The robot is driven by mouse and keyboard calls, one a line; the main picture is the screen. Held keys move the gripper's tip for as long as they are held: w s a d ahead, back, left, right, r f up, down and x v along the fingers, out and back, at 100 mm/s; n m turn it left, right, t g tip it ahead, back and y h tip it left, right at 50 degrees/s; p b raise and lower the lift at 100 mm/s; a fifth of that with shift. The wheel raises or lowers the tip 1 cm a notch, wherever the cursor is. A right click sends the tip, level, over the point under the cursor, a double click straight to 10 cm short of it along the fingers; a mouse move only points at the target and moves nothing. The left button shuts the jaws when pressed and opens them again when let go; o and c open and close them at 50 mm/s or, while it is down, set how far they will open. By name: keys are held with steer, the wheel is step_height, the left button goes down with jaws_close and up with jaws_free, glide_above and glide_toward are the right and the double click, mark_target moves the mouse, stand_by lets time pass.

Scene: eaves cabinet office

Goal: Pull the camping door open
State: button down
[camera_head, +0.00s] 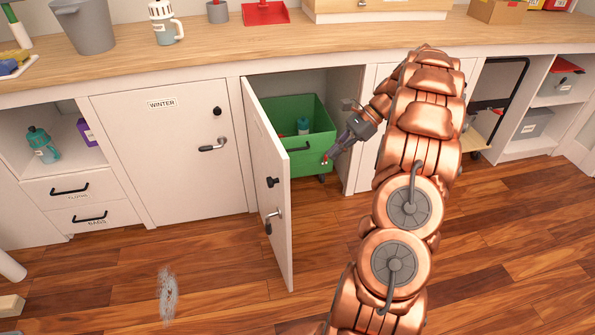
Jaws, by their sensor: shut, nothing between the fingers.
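A white cabinet door (267,190) in the middle stands swung out toward me, roughly edge-on. It has a black knob and a lever handle (274,214); no label shows on the side I see, so I cannot read whether it says camping. Behind it the compartment is open and holds a green bin (293,166) with a bottle inside. My gripper (325,160) is shut and empty, at the bin's right front, to the right of the door and apart from it. My arm hides much of the cabinet front to the right.
The door labelled WINTER (160,150) is closed on the left. A wooden counter (230,50) runs above.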

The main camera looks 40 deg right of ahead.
steer(key=a+r+x, duration=0.1)
steer(key=r+x, duration=0.1)
steer(key=x, duration=1)
steer(key=shift+w+a+f+b, duration=0.3)
steer(key=shift+a+b, duration=0.1)
steer(key=shift+a, duration=0.25)
